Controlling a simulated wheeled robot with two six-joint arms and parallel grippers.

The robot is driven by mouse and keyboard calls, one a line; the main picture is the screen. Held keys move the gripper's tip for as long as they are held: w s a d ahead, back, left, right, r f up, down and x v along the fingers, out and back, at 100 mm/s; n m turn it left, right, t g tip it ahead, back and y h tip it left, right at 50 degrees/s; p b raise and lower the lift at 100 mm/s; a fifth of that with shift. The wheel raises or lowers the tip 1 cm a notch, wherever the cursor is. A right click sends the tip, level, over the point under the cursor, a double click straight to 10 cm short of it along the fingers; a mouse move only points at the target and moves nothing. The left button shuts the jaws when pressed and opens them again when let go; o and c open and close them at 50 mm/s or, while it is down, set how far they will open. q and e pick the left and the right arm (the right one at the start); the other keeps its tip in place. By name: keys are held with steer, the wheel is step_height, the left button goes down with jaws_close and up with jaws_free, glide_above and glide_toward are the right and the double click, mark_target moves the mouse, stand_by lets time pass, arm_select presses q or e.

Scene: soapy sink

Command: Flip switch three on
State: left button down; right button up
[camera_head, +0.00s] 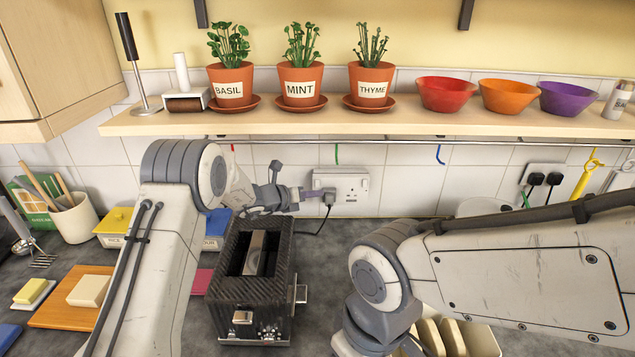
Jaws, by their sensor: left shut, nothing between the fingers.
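A white double wall socket (350,187) with small switches is on the tiled wall behind the black toaster. A black plug (329,196) with a cable sits in its left side. A second socket (540,176) with two black plugs is further right. I cannot make out numbers on the switches or tell which is switch three. My left gripper (307,194) is shut and empty, with its tips close to the left edge of the first socket; I cannot tell whether they touch it. My right arm comes in from the right, and its gripper is out of sight.
The black toaster (228,300) stands below my left gripper. A shelf (430,122) with potted herbs and bowls runs above, with a rail (400,141) and coloured hooks under it. A wooden board (60,315) is at left. The bare counter (325,262) shows right of the toaster.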

arm_select(q)
steer(key=shift+w+f, duration=0.15)
steer(key=shift+w, duration=0.85)
stand_by(1.3)
steer(key=shift+w, duration=0.45)
steer(key=shift+w, duration=0.25)
stand_by(0.4)
steer(key=shift+s+f, duration=0.1)
steer(key=shift+s, duration=0.35)
steer(key=shift+s+b, duration=0.25)
steer(key=shift+b, duration=0.1)
